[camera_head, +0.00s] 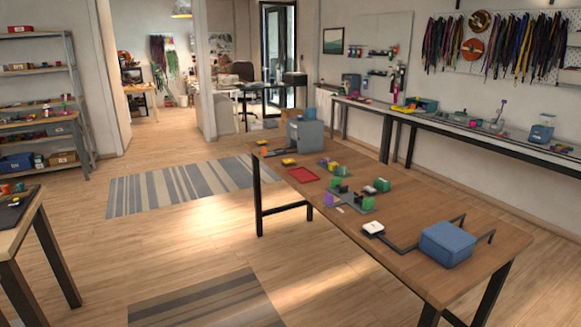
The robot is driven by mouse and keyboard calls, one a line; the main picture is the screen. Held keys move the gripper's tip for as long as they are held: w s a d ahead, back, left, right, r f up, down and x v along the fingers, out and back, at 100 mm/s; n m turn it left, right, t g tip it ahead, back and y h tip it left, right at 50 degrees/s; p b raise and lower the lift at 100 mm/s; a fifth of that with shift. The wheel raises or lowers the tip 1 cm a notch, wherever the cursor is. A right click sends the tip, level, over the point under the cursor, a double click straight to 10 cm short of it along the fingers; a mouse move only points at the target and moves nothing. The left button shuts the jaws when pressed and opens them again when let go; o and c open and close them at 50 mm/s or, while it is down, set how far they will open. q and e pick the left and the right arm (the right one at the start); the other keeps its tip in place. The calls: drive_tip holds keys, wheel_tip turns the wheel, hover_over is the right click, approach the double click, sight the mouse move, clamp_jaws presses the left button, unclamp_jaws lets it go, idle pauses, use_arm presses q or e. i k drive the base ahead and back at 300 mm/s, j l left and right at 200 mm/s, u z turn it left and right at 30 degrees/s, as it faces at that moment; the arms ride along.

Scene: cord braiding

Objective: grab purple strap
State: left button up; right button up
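Neither of my grippers is in view. A small purple item (328,199) sits on the long wooden table (408,218), at the left end of a grey board (352,196) with green and dark pieces. It is too small to tell whether it is a strap. Many long cords or straps in mixed colours (520,46) hang on the pegboard at the upper right, some of them purplish. Another dark bundle (443,44) hangs to their left. I cannot single out one purple strap with certainty.
A blue box (447,243) and a white block (373,229) stand on the table's near part. A red tray (303,174) and a grey box (305,133) are farther back. A side bench (470,131) runs along the right wall. The floor left of the table is open, with striped rugs (190,184).

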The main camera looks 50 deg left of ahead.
sight(324, 162)
drive_tip(key=u, duration=1.3)
